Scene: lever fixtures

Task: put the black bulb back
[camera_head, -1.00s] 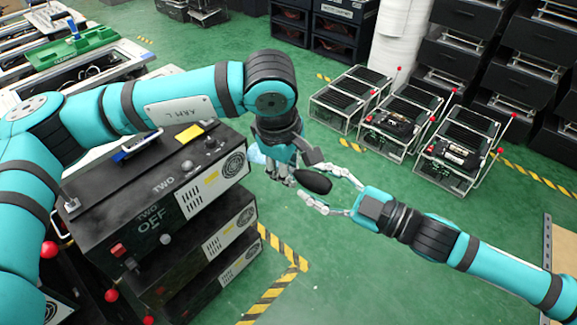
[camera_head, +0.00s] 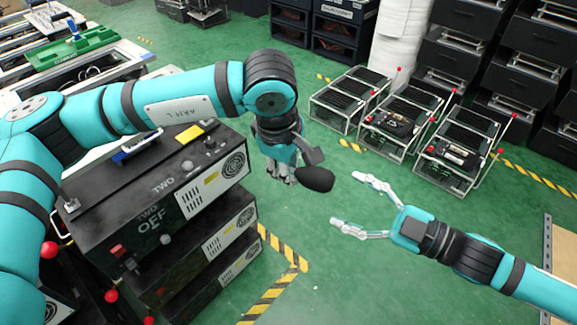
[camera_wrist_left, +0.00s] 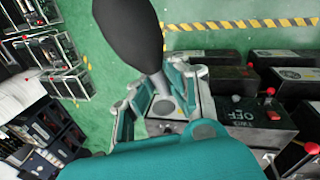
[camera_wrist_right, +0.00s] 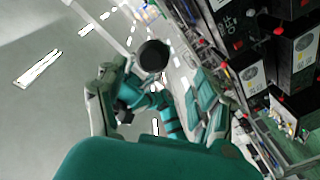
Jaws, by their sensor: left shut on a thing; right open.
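The black bulb (camera_head: 317,179) is a smooth dark egg shape in mid-air right of the black machine box. My left gripper (camera_head: 284,176) is shut on it. In the left wrist view the black bulb (camera_wrist_left: 130,36) rises large above the fingers, its narrow end down between them. My right gripper (camera_head: 347,199) is open and empty, to the right of the bulb and apart from it, fingers facing it. In the right wrist view the bulb (camera_wrist_right: 153,56) shows beyond the open fingers.
The black machine box (camera_head: 160,195), marked TWO and OFF, stands at left with knobs on top and red balls near its lower left. Several open-framed units (camera_head: 395,118) stand at the back right. Green floor with striped tape is clear below the grippers.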

